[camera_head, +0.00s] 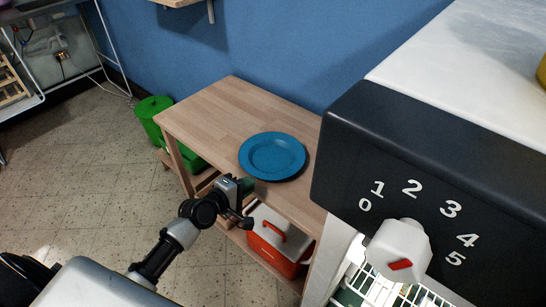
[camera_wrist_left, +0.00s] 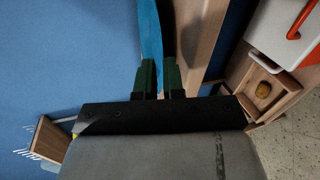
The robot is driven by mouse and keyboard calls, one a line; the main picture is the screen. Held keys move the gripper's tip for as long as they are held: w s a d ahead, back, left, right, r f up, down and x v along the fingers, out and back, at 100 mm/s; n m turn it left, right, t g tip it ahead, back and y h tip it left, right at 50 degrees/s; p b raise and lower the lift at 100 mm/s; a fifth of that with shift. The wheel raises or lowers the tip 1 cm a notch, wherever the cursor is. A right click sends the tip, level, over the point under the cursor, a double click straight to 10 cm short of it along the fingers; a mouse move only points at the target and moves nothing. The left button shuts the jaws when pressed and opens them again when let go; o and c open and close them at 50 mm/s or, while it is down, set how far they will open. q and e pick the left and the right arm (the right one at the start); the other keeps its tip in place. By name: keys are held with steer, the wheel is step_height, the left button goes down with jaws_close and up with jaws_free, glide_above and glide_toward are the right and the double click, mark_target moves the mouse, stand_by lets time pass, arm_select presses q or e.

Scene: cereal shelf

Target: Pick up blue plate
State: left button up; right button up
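The blue plate (camera_head: 272,155) is round and lies roughly level at the front part of the wooden table top (camera_head: 215,105). My left gripper (camera_head: 247,187) is at the plate's near left rim. In the left wrist view the plate (camera_wrist_left: 151,35) shows edge-on as a blue strip, running down between the two dark green fingers of my left gripper (camera_wrist_left: 160,78). The fingers are close together and appear shut on the rim. A dark band lies between plate and table; I cannot tell whether the plate touches the wood. My right gripper is not in view.
A red and white cooler (camera_head: 279,242) stands on the shelf below the table top. A green bin (camera_head: 152,112) is at the table's far left. A black panel with a white knob (camera_head: 400,250) stands close on the right. The blue wall (camera_head: 290,50) is behind the table.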

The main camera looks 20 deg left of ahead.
mark_target(260, 177)
arm_select(q)
steer(key=x, duration=0.6)
steer(key=shift+a+f+b, duration=0.1)
steer(key=shift+a+b, duration=0.1)
steer(key=shift+b, duration=0.15)
jaws_close()
